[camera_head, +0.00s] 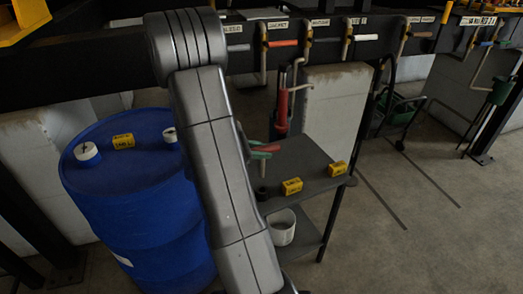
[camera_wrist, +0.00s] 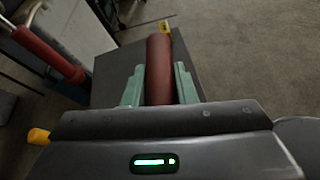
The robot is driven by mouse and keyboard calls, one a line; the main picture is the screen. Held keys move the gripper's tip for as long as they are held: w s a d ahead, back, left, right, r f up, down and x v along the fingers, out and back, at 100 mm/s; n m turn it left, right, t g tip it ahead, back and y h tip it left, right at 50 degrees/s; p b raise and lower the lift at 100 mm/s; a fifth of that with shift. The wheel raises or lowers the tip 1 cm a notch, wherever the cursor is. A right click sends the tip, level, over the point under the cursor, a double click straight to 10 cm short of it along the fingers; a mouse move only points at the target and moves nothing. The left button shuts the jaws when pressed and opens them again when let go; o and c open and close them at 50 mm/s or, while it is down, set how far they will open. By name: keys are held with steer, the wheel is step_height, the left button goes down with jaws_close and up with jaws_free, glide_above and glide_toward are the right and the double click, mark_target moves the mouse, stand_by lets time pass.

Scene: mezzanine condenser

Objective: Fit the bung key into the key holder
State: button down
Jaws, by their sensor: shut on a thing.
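My gripper (camera_wrist: 160,82) has its two green fingers shut on a dark red cylindrical handle, which I take to be the bung key (camera_wrist: 159,60). The handle points away from the wrist camera, and its lower end is hidden. In the head view, the gripper (camera_head: 262,151) and the red handle (camera_head: 267,147) show just right of my arm, over the left part of a dark stand (camera_head: 310,160). A small dark upright piece (camera_head: 262,190) at the stand's left edge may be the key holder. I cannot tell for sure.
Two yellow labelled blocks (camera_head: 292,186) (camera_head: 337,168) sit on the stand. A blue drum (camera_head: 130,210) with white caps stands left. A red cylinder (camera_head: 282,105) rises behind the stand. A white bucket (camera_head: 283,228) sits on its lower shelf. Open floor lies right.

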steer(key=b, duration=0.4)
glide_above(261, 177)
steer(key=shift+w+f, duration=0.2)
steer(key=shift+f, duration=1.15)
steer(key=shift+w+f, duration=0.15)
steer(key=shift+f, duration=1.15)
steer(key=shift+f+b, duration=2.3)
steer(key=shift+f, duration=0.15)
steer(key=c, duration=1.1)
jaws_free()
steer(key=shift+r, duration=0.1)
steer(key=p+v, duration=0.1)
steer(key=v, duration=1.2)
steer(key=shift+s+a+r, duration=0.15)
steer(key=shift+a, duration=0.15)
steer(key=shift+d, duration=0.1)
